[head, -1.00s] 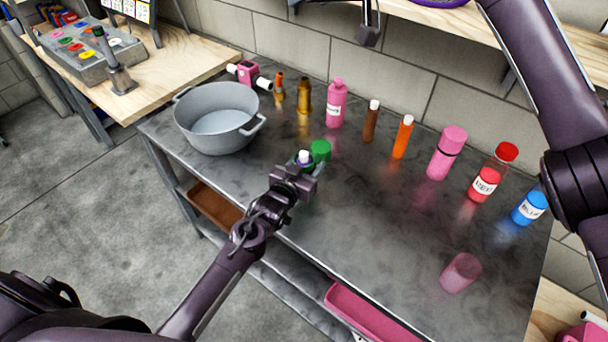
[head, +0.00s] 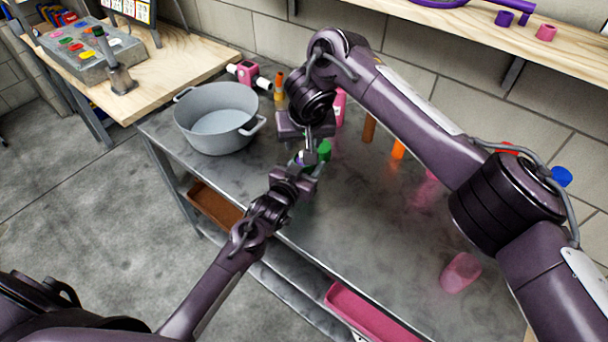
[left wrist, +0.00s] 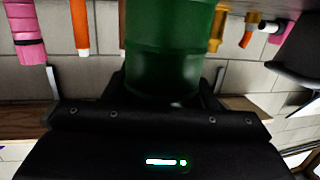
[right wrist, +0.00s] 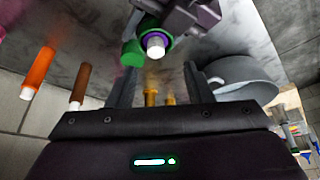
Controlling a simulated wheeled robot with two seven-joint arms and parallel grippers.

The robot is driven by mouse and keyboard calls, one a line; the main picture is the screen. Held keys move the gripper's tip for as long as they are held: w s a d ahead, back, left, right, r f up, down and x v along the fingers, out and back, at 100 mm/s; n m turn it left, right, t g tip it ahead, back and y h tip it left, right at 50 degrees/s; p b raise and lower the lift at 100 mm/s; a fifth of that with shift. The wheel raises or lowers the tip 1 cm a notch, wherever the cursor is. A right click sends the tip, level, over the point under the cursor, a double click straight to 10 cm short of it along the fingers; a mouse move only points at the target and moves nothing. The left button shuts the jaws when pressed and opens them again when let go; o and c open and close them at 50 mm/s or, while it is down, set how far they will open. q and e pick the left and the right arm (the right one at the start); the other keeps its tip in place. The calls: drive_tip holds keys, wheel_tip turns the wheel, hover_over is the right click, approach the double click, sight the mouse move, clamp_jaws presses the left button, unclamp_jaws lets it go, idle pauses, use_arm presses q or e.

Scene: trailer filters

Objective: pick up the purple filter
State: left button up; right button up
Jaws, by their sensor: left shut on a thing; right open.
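A purple ring (right wrist: 142,27) sits around a white-tipped piece (right wrist: 156,46) in the right wrist view, with a green part (right wrist: 133,52) beside it. A green translucent cylinder (left wrist: 170,45) fills the middle of the left wrist view, between the jaws. My left gripper (head: 310,170) is shut on this green piece, above the metal table. My right gripper (head: 306,150) is open, with its fingers pointing at the white tip and purple ring. In the head view my right arm and gripper hide much of these pieces.
A grey pot (head: 215,120) stands on the metal table (head: 385,235) left of the grippers. A pink cup (head: 461,272) stands front right.

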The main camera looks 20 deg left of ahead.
drive_tip(key=shift+d+x, duration=0.15)
drive_tip(key=shift+x, duration=1.3)
drive_tip(key=shift+d+x, duration=0.2)
drive_tip(key=shift+x, duration=1.25)
drive_tip(key=shift+s, duration=0.1)
clamp_jaws()
